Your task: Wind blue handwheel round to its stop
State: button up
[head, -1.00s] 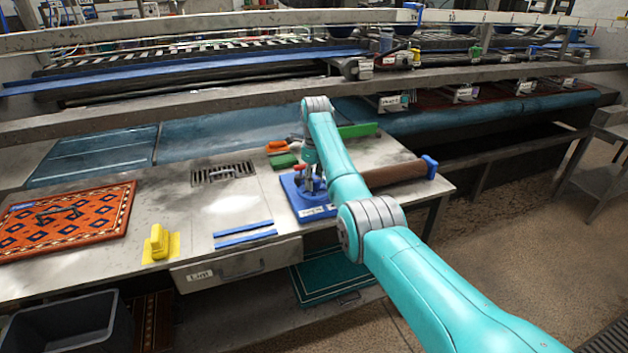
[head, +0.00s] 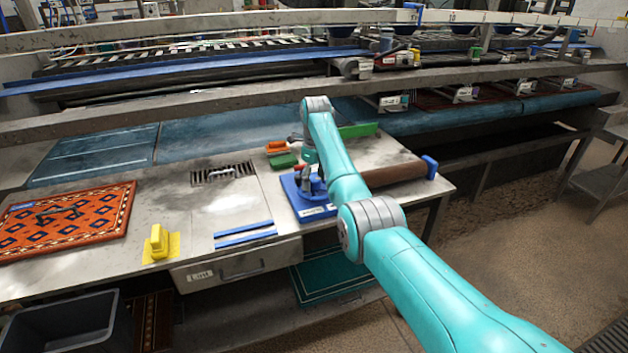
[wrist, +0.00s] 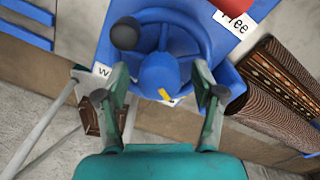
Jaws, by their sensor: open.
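The blue handwheel (wrist: 158,72) fills the upper middle of the wrist view, with a rounded hub and a dark round knob (wrist: 124,34) at its upper left. A small yellow mark (wrist: 165,95) shows at the hub's near edge. The wheel sits on a blue base (head: 312,211), which stands on the bench in the head view. My gripper (wrist: 161,72) is open, one finger on each side of the hub. I cannot tell whether the fingers touch it. My arm partly hides the wheel in the head view.
Labels lie beside the wheel, one reading "Free" (wrist: 236,20). A brown roll (head: 395,172) lies right of the base. Orange (head: 277,147) and green (head: 284,161) brushes lie behind it. A yellow brush (head: 158,243) and patterned rug (head: 65,222) are left. The bench middle is mostly clear.

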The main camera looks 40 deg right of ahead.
aim_at(315, 177)
notch_tip(315, 177, up, 12)
jog(key=shift+d, duration=0.2)
dwell(0.4)
dwell(0.4)
